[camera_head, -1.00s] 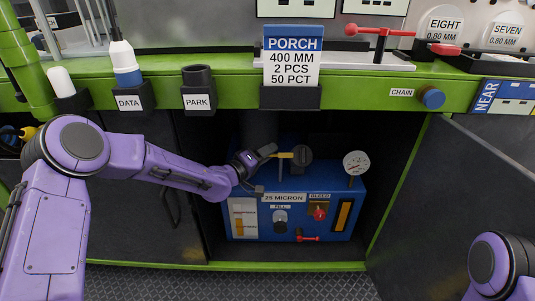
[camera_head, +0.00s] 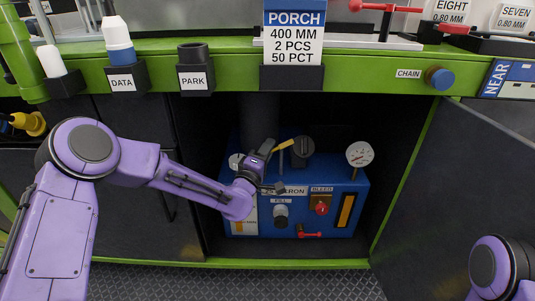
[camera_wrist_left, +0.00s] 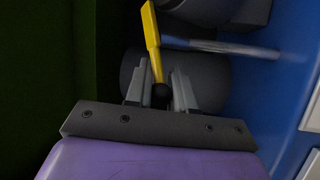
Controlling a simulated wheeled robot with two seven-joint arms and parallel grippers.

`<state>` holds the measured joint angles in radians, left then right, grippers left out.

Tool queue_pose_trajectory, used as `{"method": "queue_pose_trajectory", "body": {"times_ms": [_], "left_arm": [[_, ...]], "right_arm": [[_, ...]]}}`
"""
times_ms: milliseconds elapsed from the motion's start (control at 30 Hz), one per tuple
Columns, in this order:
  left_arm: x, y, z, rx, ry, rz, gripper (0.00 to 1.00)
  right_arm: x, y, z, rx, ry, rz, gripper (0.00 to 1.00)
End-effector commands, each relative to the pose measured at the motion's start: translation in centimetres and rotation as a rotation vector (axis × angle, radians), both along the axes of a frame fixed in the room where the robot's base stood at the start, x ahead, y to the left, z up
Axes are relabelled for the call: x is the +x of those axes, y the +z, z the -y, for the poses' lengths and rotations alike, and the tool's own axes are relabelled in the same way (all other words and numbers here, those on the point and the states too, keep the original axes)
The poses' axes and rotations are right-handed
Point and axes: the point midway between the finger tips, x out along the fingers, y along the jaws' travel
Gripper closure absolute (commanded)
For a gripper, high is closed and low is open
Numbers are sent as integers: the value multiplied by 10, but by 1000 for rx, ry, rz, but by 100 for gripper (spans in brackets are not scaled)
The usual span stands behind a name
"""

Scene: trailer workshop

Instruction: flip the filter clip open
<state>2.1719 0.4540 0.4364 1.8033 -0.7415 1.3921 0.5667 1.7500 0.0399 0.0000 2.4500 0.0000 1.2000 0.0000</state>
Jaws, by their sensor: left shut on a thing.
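The filter clip (camera_head: 286,144) is a small yellow lever at the top of the blue filter unit (camera_head: 262,226), beside a dark round cap. It slants up to the right in the head view. In the left wrist view the yellow clip (camera_wrist_left: 151,25) runs down to a black ball end (camera_wrist_left: 161,95) between the two grey fingers. My left gripper (camera_head: 271,153) is shut on this end, and it also shows in the left wrist view (camera_wrist_left: 159,88). The gripper hides part of the unit's front and label. My right gripper is out of view; only my right arm shows.
The unit stands inside an open cabinet under the green bench edge (camera_head: 390,60). A gauge (camera_head: 360,154) rises at its right. A red bleed knob (camera_head: 321,209), a fill knob (camera_head: 281,210) and a red lever (camera_head: 310,235) are on its front. The cabinet door (camera_head: 460,180) stands at the right.

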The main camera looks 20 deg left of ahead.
Motion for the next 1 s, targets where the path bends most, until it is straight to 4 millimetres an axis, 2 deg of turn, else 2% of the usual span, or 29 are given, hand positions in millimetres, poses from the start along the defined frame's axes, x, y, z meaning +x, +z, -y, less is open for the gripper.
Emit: {"method": "queue_pose_trajectory", "body": {"times_ms": [33,500,1000], "left_arm": [[-2,-11,3,-27,23,3,100],[-10,-22,19,-343,316,93,100],[-11,-25,33,-602,558,167,100]], "right_arm": [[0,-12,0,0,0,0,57],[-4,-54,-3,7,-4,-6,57],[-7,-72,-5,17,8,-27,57]]}}
